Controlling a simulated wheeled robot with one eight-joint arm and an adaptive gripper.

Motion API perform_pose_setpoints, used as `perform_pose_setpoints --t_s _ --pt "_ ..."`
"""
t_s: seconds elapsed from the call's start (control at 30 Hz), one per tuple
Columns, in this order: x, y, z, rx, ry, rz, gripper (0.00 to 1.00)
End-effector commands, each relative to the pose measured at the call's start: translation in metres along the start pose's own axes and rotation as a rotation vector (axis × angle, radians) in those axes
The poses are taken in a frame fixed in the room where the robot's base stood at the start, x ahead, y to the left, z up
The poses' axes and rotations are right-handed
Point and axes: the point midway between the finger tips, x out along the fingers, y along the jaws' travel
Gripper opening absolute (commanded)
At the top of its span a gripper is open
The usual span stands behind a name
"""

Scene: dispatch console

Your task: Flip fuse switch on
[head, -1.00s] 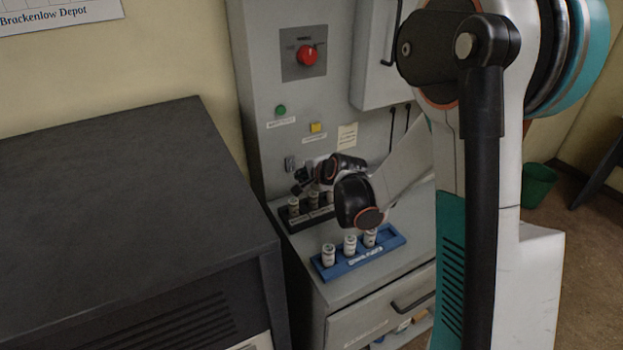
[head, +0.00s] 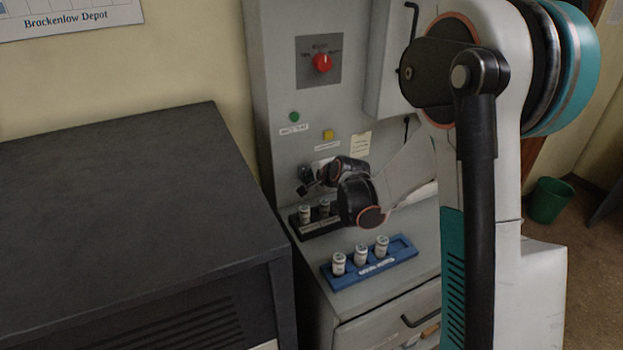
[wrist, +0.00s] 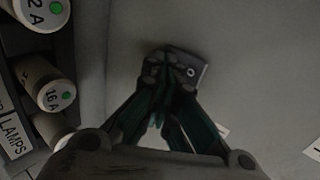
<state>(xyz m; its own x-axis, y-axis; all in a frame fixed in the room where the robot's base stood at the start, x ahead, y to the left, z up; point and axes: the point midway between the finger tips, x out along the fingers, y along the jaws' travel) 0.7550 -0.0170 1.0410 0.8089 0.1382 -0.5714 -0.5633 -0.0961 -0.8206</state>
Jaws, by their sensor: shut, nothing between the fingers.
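A small dark switch plate (wrist: 188,70) with a white ring mark is fixed to the grey panel. The fingertips of my gripper (wrist: 172,75) are together in front of it and hide its left and lower part, so its lever position cannot be told. Whether they touch it is also unclear. In the head view, my gripper (head: 308,187) is small and dark, low at the panel, above the black fuse rack. A dark switch plate (head: 305,172) shows just above it. The gripper is shut and empty.
A black rack (head: 318,228) with fuses stands below my gripper; fuses (wrist: 50,85) line the wrist view's left side. A blue rack (head: 340,283) with fuses sits in front. Above are a red knob (head: 322,63), green button (head: 294,117) and yellow button (head: 328,135).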

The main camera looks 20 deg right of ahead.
Motion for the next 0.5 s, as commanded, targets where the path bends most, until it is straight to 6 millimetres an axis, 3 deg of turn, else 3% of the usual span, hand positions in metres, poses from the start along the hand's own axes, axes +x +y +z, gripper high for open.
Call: perform_pose_setpoints --t_s 0.5 --pt "-0.009 -0.013 0.000 0.000 0.000 0.000 0.00"
